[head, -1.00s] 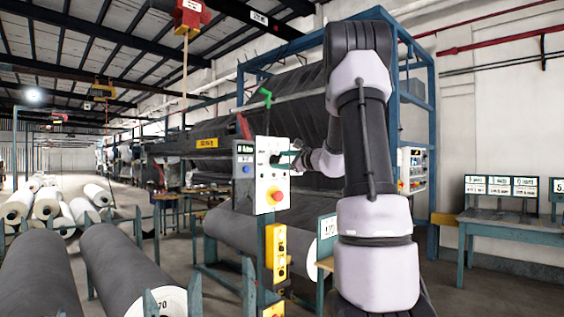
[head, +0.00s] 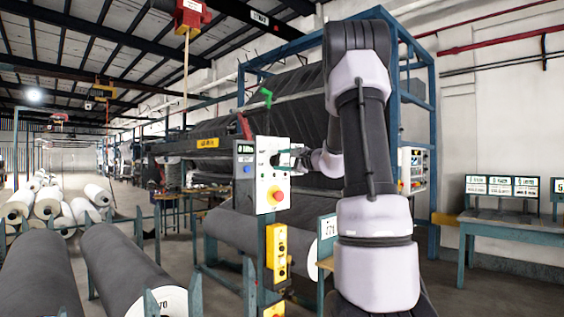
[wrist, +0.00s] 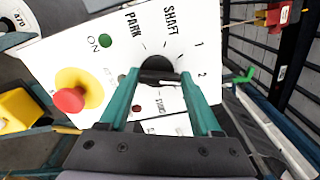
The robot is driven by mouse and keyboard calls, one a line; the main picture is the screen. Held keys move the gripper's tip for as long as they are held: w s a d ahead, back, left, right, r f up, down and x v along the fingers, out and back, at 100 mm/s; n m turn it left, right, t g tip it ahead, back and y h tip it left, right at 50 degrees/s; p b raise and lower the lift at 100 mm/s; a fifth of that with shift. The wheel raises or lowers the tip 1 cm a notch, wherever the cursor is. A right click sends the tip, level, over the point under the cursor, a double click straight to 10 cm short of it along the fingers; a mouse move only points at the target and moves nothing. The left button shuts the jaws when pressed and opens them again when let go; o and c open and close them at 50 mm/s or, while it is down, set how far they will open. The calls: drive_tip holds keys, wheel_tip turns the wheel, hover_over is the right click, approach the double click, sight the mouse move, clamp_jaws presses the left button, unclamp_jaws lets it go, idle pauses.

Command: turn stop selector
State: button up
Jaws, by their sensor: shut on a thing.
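The stop selector (wrist: 158,68) is a dark round knob on a white panel, beside the words PARK and SHAFT and the numbers 1 and 2. My gripper (wrist: 160,78) has its two green fingers closed on the knob, one at each side. In the head view the white control panel (head: 265,198) stands upright left of my arm, and my gripper (head: 285,158) reaches its upper part from the right. The fingers partly hide the knob and the labels below it.
A red stop button on a yellow base (wrist: 70,98) and a green ON button (wrist: 105,41) sit on the same panel. A yellow box (head: 276,250) hangs below it. Large grey rolls (head: 130,275) lie at the left, and a blue table (head: 500,225) stands at the right.

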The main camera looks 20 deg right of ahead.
drive_tip(key=shift+f, duration=0.1)
drive_tip(key=o, duration=1.4)
drive_tip(key=v, duration=1.1)
